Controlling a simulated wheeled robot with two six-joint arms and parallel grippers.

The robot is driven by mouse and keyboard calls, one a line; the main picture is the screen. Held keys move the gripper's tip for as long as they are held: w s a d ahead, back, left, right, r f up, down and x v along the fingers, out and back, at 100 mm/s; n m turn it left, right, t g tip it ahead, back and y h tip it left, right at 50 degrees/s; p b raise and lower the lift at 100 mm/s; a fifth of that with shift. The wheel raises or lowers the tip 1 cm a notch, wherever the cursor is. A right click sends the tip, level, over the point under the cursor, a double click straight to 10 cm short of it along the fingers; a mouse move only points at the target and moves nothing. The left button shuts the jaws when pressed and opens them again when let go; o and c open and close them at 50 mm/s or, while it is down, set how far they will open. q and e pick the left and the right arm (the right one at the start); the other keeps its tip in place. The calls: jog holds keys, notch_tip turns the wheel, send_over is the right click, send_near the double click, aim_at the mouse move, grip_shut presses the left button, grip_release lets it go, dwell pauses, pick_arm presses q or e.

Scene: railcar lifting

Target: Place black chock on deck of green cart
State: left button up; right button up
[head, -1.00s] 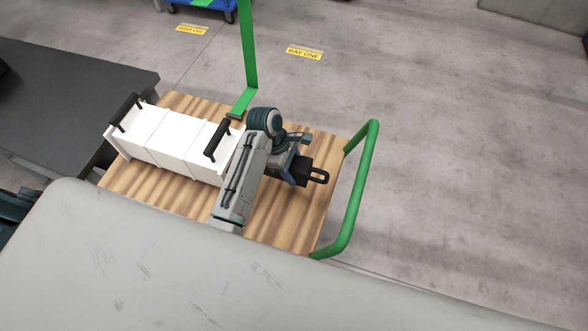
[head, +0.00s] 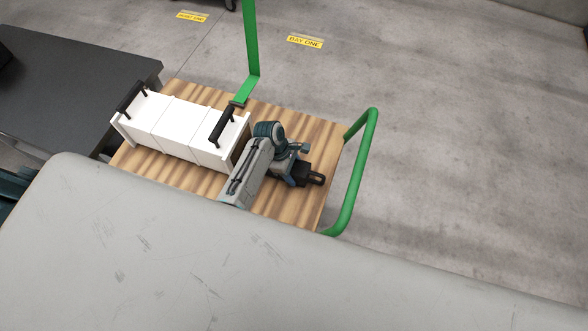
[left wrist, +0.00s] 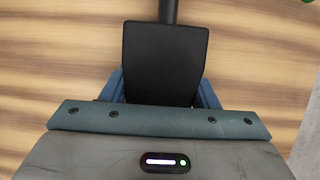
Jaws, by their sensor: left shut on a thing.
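The green cart has a striped wooden deck (head: 275,204) and a green rail handle (head: 358,180) at its right end. My left gripper (head: 294,172) is over the right part of the deck, shut on the black chock (head: 312,179), whose loop handle points right. In the left wrist view the black chock (left wrist: 165,62) fills the space between the blue jaws (left wrist: 165,90), with wood grain around it. I cannot tell whether the chock touches the deck. My right gripper is not in view.
A white box (head: 180,130) with two black handles sits on the deck's left part. A green upright (head: 250,45) stands at the deck's far edge. A dark table (head: 70,85) is at the left. A large grey surface (head: 240,265) fills the foreground. Right of the chock the deck is bare.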

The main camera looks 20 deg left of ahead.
pick_arm(q)
jog(key=o, duration=1.5)
jog(key=shift+a+r, duration=0.1)
jog(key=shift+r, duration=0.1)
jog(key=b+v, duration=0.2)
jog(key=v, duration=0.8)
jog(key=shift+r, duration=0.15)
jog(key=shift+a+r, duration=0.25)
jog(key=shift+r, duration=0.4)
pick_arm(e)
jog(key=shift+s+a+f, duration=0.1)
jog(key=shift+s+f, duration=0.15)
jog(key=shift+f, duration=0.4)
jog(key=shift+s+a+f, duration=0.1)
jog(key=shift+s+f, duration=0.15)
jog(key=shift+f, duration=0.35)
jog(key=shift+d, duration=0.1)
